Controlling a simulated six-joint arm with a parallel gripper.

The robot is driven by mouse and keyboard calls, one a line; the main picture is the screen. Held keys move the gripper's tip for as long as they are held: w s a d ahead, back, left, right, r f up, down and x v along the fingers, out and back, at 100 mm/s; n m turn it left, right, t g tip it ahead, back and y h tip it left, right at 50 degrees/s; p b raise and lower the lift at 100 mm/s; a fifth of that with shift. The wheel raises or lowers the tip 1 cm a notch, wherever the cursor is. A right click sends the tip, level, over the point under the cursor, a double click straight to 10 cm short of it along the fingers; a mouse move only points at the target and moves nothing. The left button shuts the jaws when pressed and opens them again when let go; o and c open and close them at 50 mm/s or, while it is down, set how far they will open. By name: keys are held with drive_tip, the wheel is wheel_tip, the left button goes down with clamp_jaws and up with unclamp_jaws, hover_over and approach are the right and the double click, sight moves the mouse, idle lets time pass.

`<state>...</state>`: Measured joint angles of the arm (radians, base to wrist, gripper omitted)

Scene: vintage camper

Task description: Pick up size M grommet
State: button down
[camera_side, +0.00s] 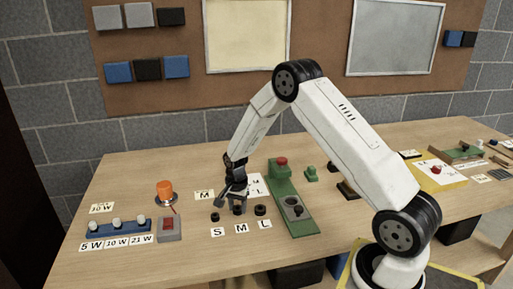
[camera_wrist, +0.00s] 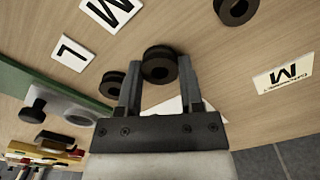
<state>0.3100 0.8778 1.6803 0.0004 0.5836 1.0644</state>
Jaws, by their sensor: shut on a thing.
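The size M grommet, a black ring (camera_wrist: 160,66), sits between the two fingers of my gripper (camera_wrist: 158,78) in the wrist view. The fingers are shut on its sides. In the side view my gripper (camera_side: 238,197) points down over the middle grommet (camera_side: 238,210), behind the M label (camera_side: 241,229). It is low at the table, and I cannot tell whether the grommet is clear of the wood. The L grommet (camera_side: 260,211) stands just to the right, and the S grommet (camera_side: 215,217) to the left. In the wrist view my left finger partly hides the L grommet (camera_wrist: 113,83).
A green fixture with a red button (camera_side: 281,161) and a grey ring (camera_side: 293,208) stands right of the grommets. A grey box with a red switch (camera_side: 168,228), an orange lamp (camera_side: 165,190) and a blue bulb rack (camera_side: 118,227) are left. An M card (camera_side: 204,195) lies behind the S grommet.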

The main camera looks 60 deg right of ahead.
drive_tip(key=s+a+r, duration=0.3)
drive_tip(key=s+r, duration=0.8)
drive_tip(key=s, duration=0.2)
drive_tip(key=shift+s+a+r, duration=0.2)
drive_tip(key=shift+s+a, duration=0.05)
drive_tip(key=shift+s, duration=0.05)
drive_tip(key=shift+w, duration=0.1)
idle(0.5)
